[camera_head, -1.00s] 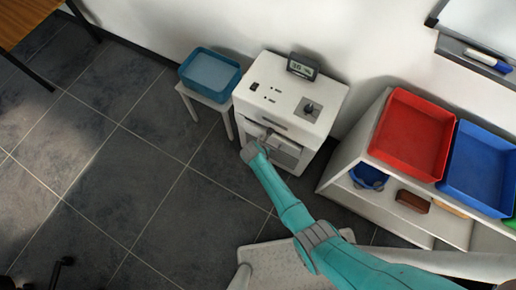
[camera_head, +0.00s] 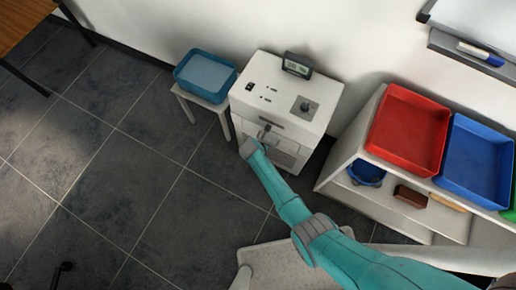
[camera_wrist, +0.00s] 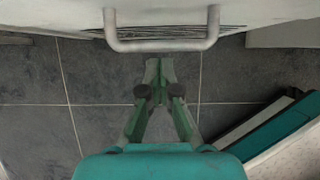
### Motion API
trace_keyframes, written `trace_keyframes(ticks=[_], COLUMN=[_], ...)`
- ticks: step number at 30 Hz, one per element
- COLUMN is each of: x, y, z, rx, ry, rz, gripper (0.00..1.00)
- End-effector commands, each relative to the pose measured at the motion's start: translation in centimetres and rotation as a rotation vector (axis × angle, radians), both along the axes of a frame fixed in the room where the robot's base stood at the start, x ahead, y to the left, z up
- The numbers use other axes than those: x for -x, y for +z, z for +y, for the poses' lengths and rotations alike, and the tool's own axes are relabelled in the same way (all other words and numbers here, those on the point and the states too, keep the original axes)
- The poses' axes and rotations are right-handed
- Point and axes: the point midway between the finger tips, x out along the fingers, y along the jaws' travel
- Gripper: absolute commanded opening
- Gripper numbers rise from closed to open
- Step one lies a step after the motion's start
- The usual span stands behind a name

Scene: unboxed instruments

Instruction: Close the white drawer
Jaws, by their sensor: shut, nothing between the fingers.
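The white drawer (camera_head: 250,127) is in the front of a white cabinet (camera_head: 318,125), below its top in the head view. It looks nearly flush with the front, but my arm hides part of it, so I cannot tell if a small gap is left. Its grey bar handle (camera_wrist: 160,46) crosses the top of the wrist view, with the pale drawer front (camera_wrist: 160,12) behind it. My gripper (camera_wrist: 159,68) is shut and empty, with its fingertips just below the handle in that view. I cannot tell if they touch the drawer. In the head view my gripper (camera_head: 264,136) is at the cabinet front.
A blue bin (camera_head: 206,75) stands on a small white stool left of the cabinet.

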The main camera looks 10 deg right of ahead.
Motion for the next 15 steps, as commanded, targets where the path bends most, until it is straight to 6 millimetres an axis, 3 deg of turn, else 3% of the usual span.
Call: trace_keyframes(ticks=[4, 15], x=[1.6, 3.6], y=[-0.9, 3.6], z=[1.0, 2.4], rx=[0.001, -0.002], ry=[0.0, -0.001], rz=[0.012, 0.013], gripper=[0.0, 0.0])
